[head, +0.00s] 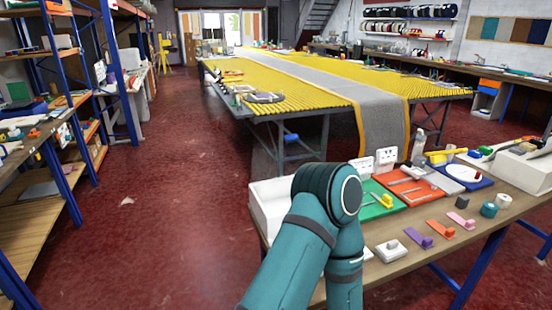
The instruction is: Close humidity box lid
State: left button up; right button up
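One of my teal arms rises from the bottom middle and bends at a joint over the near table. I cannot tell which arm it is. Neither gripper shows in the head view. A white box (267,212) stands at the left end of the near table, partly hidden behind my arm. I cannot tell whether it is the humidity box. Its lid cannot be made out.
The near wooden table (404,258) carries green (374,207), red (408,191) and blue mats with tools, and several small coloured pieces. A long yellow slatted table (275,80) bears a grey rug (375,105). Blue-framed shelves (60,165) stand left. The red floor (165,190) between is clear.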

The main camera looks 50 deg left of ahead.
aim_at(292, 138)
jog(key=k+j, duration=0.15)
jog(key=j, duration=0.15)
jog(key=k+j, duration=0.1)
jog(key=j, duration=0.2)
jog(key=k+j, duration=0.15)
jog(key=j, duration=0.65)
jog(key=k+j+z, duration=0.1)
jog(key=j, duration=0.9)
jog(key=i+j, duration=0.15)
jog(key=j, duration=0.35)
